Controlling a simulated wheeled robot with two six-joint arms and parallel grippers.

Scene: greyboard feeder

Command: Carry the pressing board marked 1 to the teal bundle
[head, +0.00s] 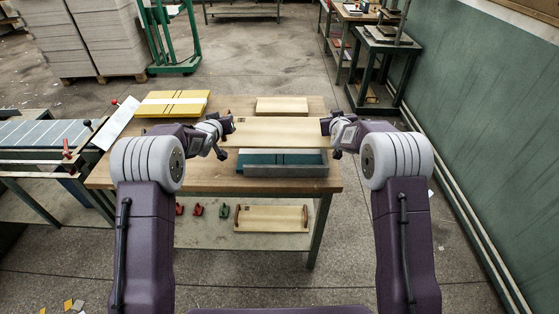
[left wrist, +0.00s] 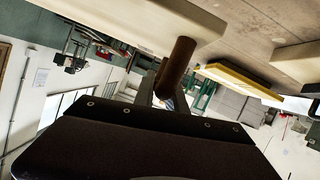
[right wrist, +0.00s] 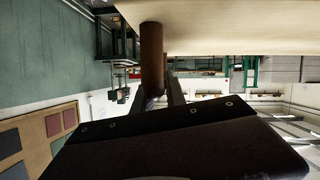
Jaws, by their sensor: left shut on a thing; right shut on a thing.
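A pale wooden pressing board (head: 278,133) is held level between my two grippers, above the table; its small dark mark is too small to read. My left gripper (head: 229,125) is shut on the brown handle (left wrist: 178,65) at its left end. My right gripper (head: 327,125) is shut on the brown handle (right wrist: 152,58) at its right end. The teal bundle (head: 262,158) lies in a grey tray (head: 283,171) at the table's front, just nearer to me than the board. The board may hide part of its far side.
The wooden table (head: 125,176) also bears a yellow bundle (head: 173,103) at back left and another pale board (head: 282,105) behind the held one. A handled board (head: 271,218) and several small clamps lie on the shelf below. A roller feeder (head: 40,134) stands left.

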